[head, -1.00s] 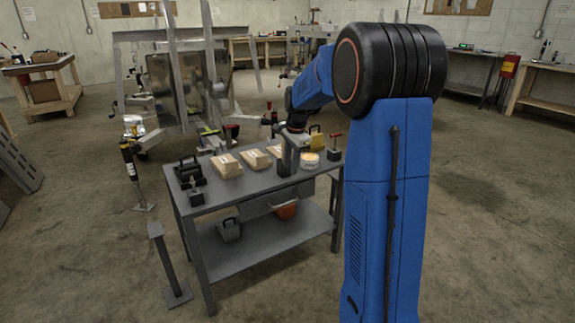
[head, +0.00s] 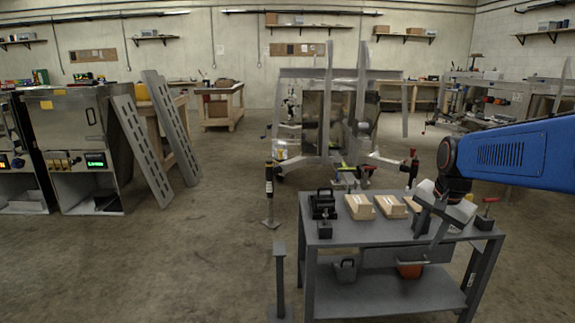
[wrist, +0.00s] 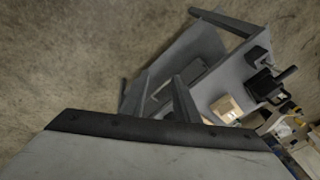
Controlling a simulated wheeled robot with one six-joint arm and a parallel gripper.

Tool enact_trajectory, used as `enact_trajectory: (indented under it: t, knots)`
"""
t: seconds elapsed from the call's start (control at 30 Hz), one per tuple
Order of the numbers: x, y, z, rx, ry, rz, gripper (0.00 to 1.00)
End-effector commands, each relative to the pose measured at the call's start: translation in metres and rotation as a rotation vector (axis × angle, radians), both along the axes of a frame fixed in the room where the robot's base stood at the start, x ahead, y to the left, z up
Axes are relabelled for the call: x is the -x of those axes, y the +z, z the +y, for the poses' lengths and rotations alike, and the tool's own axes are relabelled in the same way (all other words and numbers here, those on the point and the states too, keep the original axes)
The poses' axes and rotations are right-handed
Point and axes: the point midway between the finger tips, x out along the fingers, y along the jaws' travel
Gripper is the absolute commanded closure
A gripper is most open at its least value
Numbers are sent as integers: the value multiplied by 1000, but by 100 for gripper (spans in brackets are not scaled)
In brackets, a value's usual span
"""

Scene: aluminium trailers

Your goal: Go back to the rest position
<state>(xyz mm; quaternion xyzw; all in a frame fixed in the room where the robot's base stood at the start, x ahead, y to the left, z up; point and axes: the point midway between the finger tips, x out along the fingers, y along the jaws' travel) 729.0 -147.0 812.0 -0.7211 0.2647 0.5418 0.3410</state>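My gripper (head: 428,240) is at the right in the head view, pointing down in front of the right part of a grey work table (head: 345,235). Its two dark fingers stand apart, and I see nothing between them. In the wrist view the gripper (wrist: 160,85) shows two separate fingers over the tilted image of the table (wrist: 215,65) and floor. My blue arm reaches in from the right edge. The gripper covers part of the table top, so what lies behind it there is partly hidden.
An orange bowl (head: 409,270) and a grey bin (head: 346,271) sit below. A post (head: 280,270) stands left of the table. Open floor (head: 190,260) lies further left.

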Motion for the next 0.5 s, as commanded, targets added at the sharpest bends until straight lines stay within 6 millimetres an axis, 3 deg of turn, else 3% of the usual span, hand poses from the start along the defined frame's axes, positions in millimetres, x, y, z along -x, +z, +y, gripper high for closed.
enact_trajectory:
  t: [0.27, 0.5]
  knots:
    - [79, 2, 35, 84, 265, -41, 72]
    - [145, -9, 57, 159, 491, -73, 72]
